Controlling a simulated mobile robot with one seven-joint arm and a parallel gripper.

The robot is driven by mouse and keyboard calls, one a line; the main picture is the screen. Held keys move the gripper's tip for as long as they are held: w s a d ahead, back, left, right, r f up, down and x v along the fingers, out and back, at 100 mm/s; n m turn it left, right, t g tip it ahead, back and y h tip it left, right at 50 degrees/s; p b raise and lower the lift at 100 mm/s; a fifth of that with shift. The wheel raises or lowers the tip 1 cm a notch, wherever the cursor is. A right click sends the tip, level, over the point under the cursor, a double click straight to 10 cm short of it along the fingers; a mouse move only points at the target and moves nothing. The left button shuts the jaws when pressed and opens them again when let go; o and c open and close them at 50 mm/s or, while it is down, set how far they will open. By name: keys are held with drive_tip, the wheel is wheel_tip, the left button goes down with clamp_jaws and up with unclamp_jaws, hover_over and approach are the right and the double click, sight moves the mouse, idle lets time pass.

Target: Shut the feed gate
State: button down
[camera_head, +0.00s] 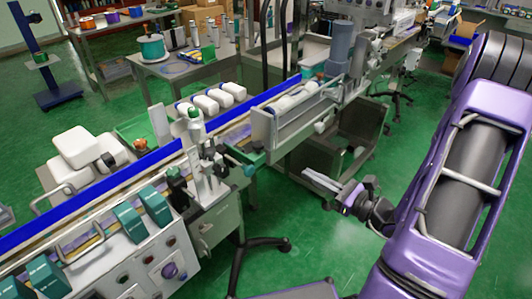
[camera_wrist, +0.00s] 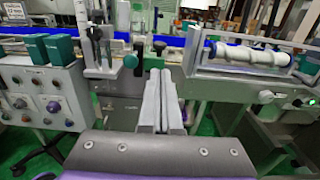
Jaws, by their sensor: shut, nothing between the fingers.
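My gripper (camera_head: 310,176) is shut and empty, held out over the floor in front of the machine. In the wrist view its two fingers (camera_wrist: 160,74) lie side by side and point at the machine's front. The sleeve applicator's blue-edged conveyor (camera_head: 90,203) runs diagonally through the head view. A small green part (camera_wrist: 159,46) sits just beyond the fingertips. I cannot tell which part is the feed gate.
A trough with white rollers or bottles (camera_wrist: 250,55) is right of the fingers. A control panel with teal boxes (camera_head: 152,207) is at the left. Green floor (camera_head: 325,235) is open below my gripper.

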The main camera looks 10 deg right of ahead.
sight(263, 148)
drive_tip(key=x, duration=1.3)
drive_tip(key=shift+w+a, duration=0.2)
drive_tip(key=shift+w, duration=0.15)
drive_tip(key=x, duration=0.9)
drive_tip(key=shift+w+a+b, duration=0.3)
drive_tip(key=shift+b, duration=0.15)
drive_tip(key=shift+r, duration=0.2)
